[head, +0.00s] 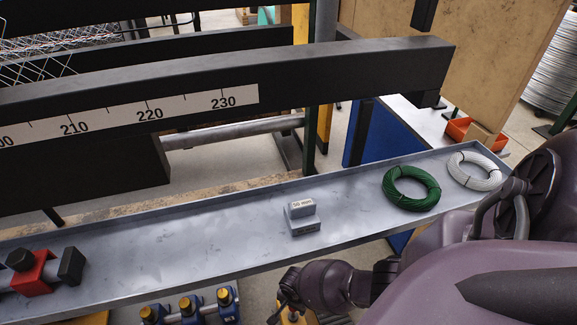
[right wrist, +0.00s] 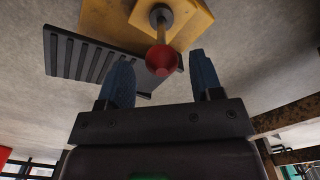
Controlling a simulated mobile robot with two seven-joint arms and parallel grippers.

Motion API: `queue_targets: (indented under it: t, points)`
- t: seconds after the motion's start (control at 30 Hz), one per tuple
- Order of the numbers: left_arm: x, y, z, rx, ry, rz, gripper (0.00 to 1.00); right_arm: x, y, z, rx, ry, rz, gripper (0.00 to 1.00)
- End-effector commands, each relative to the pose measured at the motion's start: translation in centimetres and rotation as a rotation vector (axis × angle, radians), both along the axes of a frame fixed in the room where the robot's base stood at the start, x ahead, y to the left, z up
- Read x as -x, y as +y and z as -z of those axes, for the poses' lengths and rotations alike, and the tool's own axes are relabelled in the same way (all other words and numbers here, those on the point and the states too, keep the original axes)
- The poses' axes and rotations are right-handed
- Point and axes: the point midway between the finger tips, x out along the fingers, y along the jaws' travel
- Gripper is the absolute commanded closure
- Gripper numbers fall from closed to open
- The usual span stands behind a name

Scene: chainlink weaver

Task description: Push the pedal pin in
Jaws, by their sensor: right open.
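The pedal pin (right wrist: 162,60) shows in the right wrist view as a red ball on a short brass-coloured shaft. The shaft sits in a round metal collar on a yellow block (right wrist: 190,20). A dark ribbed pedal (right wrist: 88,62) lies beside the block. My right gripper (right wrist: 164,72) is open, its two blue-grey fingers on either side of the ball in the picture. I see no finger touching the ball, but depth is hard to judge. In the head view my right arm reaches down at lower right, and its fingers cannot be made out. My left gripper is not in view.
In the head view a grey metal tray (head: 190,230) crosses above the floor. It holds a green wire coil (head: 411,188), a white coil (head: 479,171), a grey 50 mm block (head: 302,216) and a red-black clamp (head: 33,272). A black beam with a scale (head: 300,70) runs behind.

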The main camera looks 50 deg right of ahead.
Motion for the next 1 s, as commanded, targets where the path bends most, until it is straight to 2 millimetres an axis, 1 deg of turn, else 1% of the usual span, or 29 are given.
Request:
queue_targets:
  t: [0.03, 0.13, 0.3, 0.57, 0.6, 0.67, 0.7, 0.97, 1.0]
  points:
    - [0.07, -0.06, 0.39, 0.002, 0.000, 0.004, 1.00, 0.44, 0.01, 1.09, 0.000, 0.008, -0.001, 0.40]
    - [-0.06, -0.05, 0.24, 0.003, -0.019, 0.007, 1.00, 0.29, 0.01, 1.68, -0.001, 0.005, 0.000, 0.40]
    - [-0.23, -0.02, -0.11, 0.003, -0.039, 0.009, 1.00, -0.04, 0.01, 2.00, -0.001, -0.001, 0.001, 0.40]
    - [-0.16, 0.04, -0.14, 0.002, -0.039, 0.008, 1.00, -0.21, 0.00, 1.90, -0.001, -0.004, 0.001, 0.40]
    - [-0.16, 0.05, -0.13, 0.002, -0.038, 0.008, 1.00, -0.21, 0.00, 1.90, -0.001, -0.004, 0.001, 0.44]
    - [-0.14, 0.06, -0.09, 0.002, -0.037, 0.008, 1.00, -0.19, 0.00, 1.90, -0.001, -0.004, 0.001, 0.53]
    - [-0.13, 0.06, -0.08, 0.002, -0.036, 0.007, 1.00, -0.19, 0.00, 1.91, -0.001, -0.004, 0.001, 0.59]
    - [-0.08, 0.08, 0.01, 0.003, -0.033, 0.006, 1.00, -0.17, 0.00, 1.92, -0.001, -0.003, 0.001, 0.99]
    - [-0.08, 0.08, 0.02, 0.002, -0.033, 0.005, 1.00, -0.17, 0.00, 1.92, -0.001, -0.003, 0.001, 1.00]
